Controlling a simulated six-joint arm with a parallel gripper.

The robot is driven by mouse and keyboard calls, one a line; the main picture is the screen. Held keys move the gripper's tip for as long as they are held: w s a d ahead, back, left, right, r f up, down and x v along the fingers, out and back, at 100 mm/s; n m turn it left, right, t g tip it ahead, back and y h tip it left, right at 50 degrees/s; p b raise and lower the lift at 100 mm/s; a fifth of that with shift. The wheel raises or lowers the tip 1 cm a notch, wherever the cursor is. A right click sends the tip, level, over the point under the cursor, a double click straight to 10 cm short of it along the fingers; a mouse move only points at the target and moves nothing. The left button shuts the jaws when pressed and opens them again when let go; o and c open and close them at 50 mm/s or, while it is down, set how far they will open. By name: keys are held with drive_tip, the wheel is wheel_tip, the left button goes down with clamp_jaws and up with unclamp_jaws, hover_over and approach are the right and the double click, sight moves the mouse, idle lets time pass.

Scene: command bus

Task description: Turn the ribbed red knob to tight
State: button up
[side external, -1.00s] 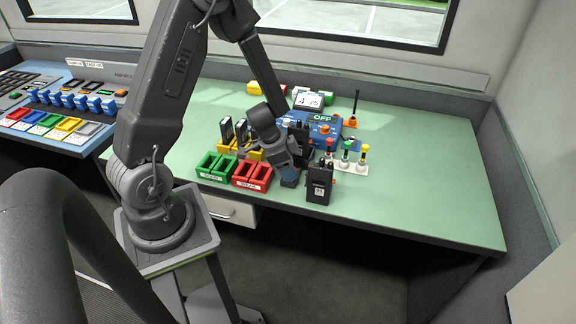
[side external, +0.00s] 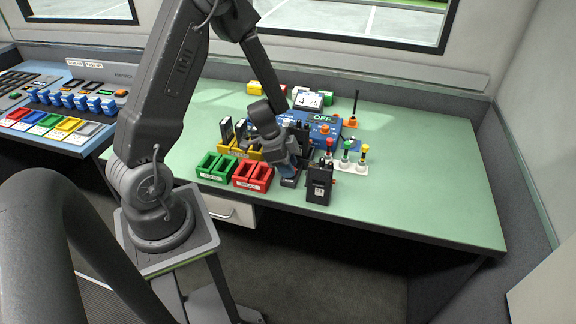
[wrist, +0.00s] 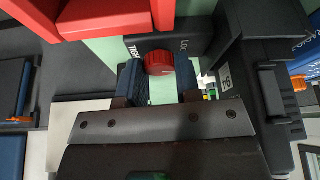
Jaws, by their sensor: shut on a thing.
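The ribbed red knob (wrist: 160,62) sits on a small dark box (wrist: 190,32) in the wrist view. White lettering is on the box on both sides of the knob, starting "TIGH" at left and "LO" at right; both words are partly cut off. My gripper (wrist: 160,72) has its two blue-padded fingers closed on the sides of the knob. In the side view my gripper (side external: 288,172) points down at the dark box (side external: 289,183) at the table's front edge, and hides the knob there. No pointer mark is clear on the knob.
Red bins (side external: 252,176) and green bins (side external: 215,168) stand close left. A black handheld box (side external: 318,184) stands close right. Behind it are small coloured-top levers on a white plate (side external: 350,167) and a blue panel (side external: 322,128) marked OFF. The table's right side (side external: 430,180) is clear.

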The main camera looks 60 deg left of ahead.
drive_tip(key=shift+m+g, duration=0.3)
drive_tip(key=shift+m, duration=0.6)
drive_tip(key=shift+h, duration=0.3)
drive_tip(key=o, duration=0.9)
drive_tip(key=shift+o, duration=0.2)
drive_tip(key=shift+r, duration=0.1)
drive_tip(key=v, duration=1.3)
drive_tip(key=shift+r, duration=0.25)
drive_tip(key=shift+s, duration=0.15)
